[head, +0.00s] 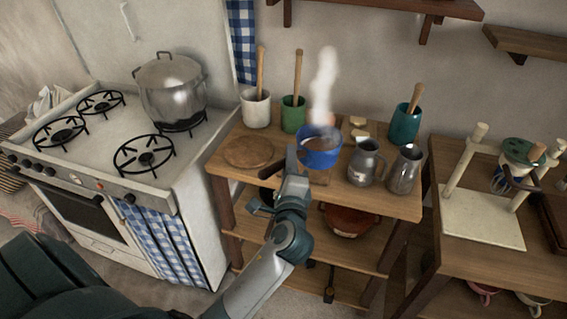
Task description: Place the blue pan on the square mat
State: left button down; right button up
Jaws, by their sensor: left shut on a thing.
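The blue pan (320,159) is over the middle of the wooden shelf table, with brown contents and white steam rising from it. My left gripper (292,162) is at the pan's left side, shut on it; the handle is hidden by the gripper. A small brown flat piece (319,177) shows just below the pan near the table's front edge; it may be the square mat, mostly hidden by the pan. I cannot tell whether the pan touches it or hangs above. A round wooden mat (248,151) lies to the left. My right gripper is not in view.
A white pot (256,110), a green pot (293,116) and a teal pot (405,124) with wooden utensils stand behind. Two metal jugs (365,164) (404,171) stand close right of the pan. The stove (190,150) is at left.

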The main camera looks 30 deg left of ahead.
pick_arm(q)
jog(key=w+a+f+p, duration=0.1)
jog(key=w+a+f, duration=0.3)
jog(key=w+a, duration=0.1)
jog(key=shift+a+f, duration=0.2)
jog(key=shift+a, duration=0.1)
notch_tip(320, 180, down, 4)
jog(key=shift+p, duration=0.3)
dwell(0.4)
jog(key=shift+f, duration=0.15)
jog(key=c, duration=1.6)
grip_release()
